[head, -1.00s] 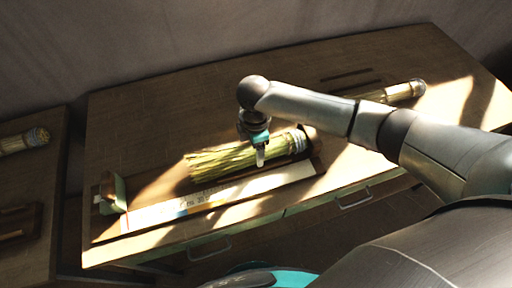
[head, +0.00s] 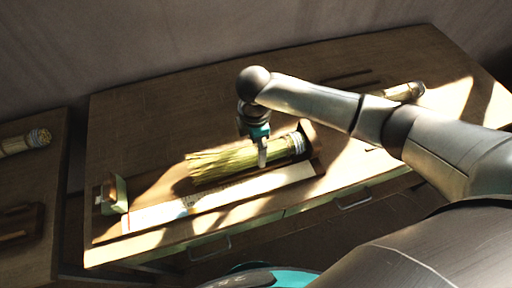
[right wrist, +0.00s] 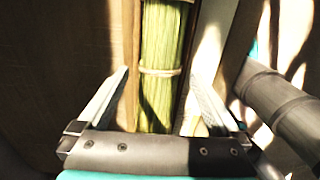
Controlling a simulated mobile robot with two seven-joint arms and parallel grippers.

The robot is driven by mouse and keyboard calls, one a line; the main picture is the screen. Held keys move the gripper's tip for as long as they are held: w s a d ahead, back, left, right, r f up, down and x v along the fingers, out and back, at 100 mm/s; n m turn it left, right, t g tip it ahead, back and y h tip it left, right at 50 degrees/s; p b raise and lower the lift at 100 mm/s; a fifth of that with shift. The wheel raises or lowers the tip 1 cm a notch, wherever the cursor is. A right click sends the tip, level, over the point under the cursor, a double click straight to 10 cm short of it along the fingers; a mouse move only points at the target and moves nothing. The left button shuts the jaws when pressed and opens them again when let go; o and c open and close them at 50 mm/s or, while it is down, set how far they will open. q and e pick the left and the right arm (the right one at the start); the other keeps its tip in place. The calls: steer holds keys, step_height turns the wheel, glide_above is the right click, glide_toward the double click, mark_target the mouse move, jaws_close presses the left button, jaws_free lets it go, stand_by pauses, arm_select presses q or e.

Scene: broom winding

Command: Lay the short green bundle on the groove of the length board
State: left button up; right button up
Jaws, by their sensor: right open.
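The short green bundle (head: 225,163) lies along the length board (head: 290,176), behind its pale scale strip, with a pale bound end at the right. My right gripper (head: 262,158) points down over the bundle near its bound end. In the right wrist view the open fingers (right wrist: 158,78) stand on both sides of the bundle (right wrist: 160,45), with gaps beside it. A light tie crosses the bundle there. The bundle lies beside a brown wooden edge; the groove under it is hidden. My left gripper is not in view.
A block (head: 112,194) stands at the board's left end. Another bundle (head: 404,92) lies at the back right, partly behind my right arm. A side table (head: 30,190) at the left holds a further bundle (head: 25,143). The back left tabletop is clear.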

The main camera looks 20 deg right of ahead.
step_height(320, 180, up, 12)
steer(key=p, duration=0.2)
steer(key=shift+r, duration=0.2)
steer(key=shift+a, duration=0.15)
